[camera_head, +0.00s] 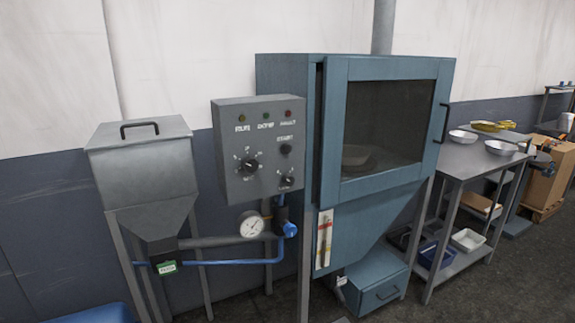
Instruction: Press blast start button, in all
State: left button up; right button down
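A grey control box (258,152) is mounted left of the blue blast cabinet (385,195). A small dark round button (286,149) sits on the box's right side, under a label that seems to read START. Three small lamps run along the box's top, with small labels beneath. A large dial (248,165) is at the left of the panel and a smaller knob (287,181) is below the button. The cabinet's windowed door (436,178) looks shut, with a dim round object (357,157) visible behind the glass. Neither of my grippers is in view.
A grey hopper (143,165) with a lid handle stands left of the box. A pressure gauge (251,225) and blue hose (235,262) are below. A metal table (462,174) with bowls stands at the right. Nothing blocks the box's front in view.

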aim_at(286, 149)
jog(key=k, duration=0.75)
jog(key=u, duration=0.75)
jog(key=i, duration=2)
jog(key=z, duration=0.6)
